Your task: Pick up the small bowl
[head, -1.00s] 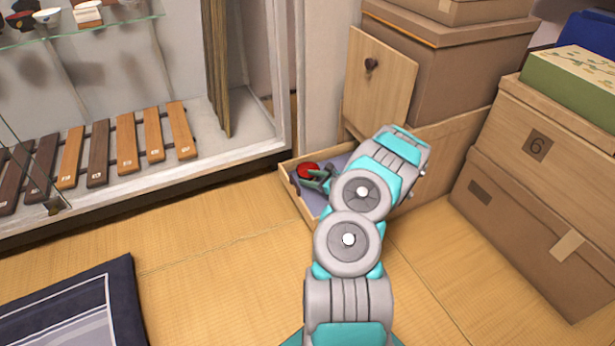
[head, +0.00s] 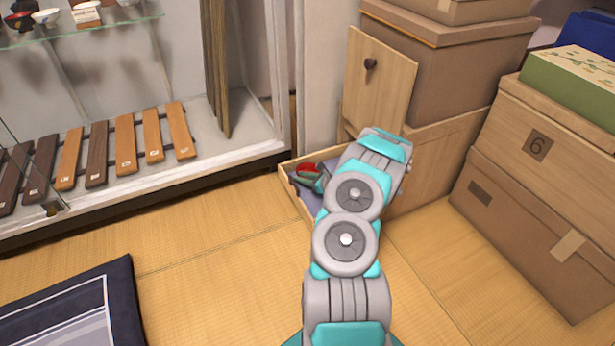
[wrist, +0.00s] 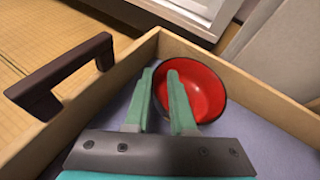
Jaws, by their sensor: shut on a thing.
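The small bowl (head: 307,167) is red inside and dark outside. It is in the open wooden drawer (head: 300,207), near a corner. In the wrist view the bowl (wrist: 207,92) looks tilted, its red inside facing the camera. My gripper (wrist: 162,82) is shut on the bowl's near wall, with one green finger outside it and the other over the red inside. I cannot tell whether the bowl still touches the lilac drawer floor (wrist: 265,150). In the head view my arm hides much of the drawer and most of the gripper.
A dark drawer handle (wrist: 62,75) is on the left in the wrist view. Cardboard boxes (head: 530,230) stand on the right. A glass display case (head: 215,165) is at left, with more bowls (head: 48,16) on its shelf. The tatami floor (head: 210,255) is clear between the case and a dark mat (head: 125,300).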

